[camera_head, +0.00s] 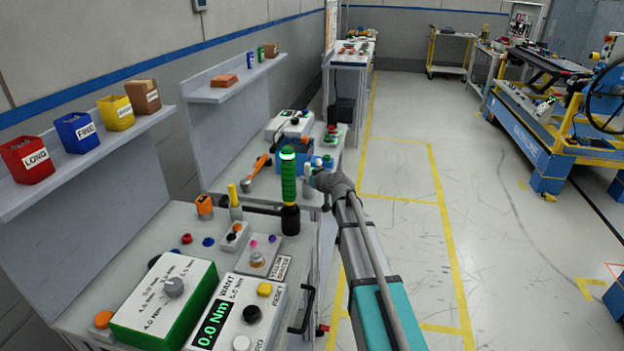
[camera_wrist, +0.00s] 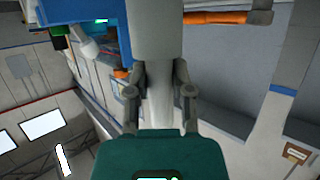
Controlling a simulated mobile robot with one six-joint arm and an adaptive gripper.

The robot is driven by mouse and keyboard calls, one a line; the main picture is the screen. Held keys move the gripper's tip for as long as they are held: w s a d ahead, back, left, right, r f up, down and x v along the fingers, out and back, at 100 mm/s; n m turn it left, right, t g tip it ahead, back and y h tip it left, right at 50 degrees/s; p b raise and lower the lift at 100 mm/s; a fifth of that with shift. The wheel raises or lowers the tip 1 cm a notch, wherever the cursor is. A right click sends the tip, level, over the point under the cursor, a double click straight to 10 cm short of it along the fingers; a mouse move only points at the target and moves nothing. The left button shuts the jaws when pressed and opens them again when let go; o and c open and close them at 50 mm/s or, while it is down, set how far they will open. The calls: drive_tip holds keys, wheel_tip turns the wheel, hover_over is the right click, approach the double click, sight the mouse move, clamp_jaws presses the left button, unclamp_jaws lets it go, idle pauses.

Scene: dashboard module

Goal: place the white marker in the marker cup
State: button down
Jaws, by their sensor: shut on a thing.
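In the wrist view my gripper (camera_wrist: 158,85) is shut on a pale, whitish cylinder (camera_wrist: 157,45), which I take to be the white marker. It sticks out past the fingers. The blue box also shows in the wrist view (camera_wrist: 100,14), at upper left, apart from the fingers. In the head view the held marker is mostly hidden by the gripper.
A tall green and black cylinder (camera_head: 289,185) stands left of my gripper. An orange-handled tool (camera_head: 258,166) lies beside the blue box and shows in the wrist view (camera_wrist: 215,18). Dial boxes (camera_head: 165,300) fill the near bench. The floor (camera_head: 480,200) at right is clear.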

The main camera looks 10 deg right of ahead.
drive_tip(key=shift+f, duration=0.15)
drive_tip(key=c, duration=0.5)
unclamp_jaws()
drive_tip(key=shift+r, duration=0.25)
drive_tip(key=p+v, duration=0.4)
drive_tip(key=v, duration=0.8)
drive_tip(key=shift+f, duration=0.1)
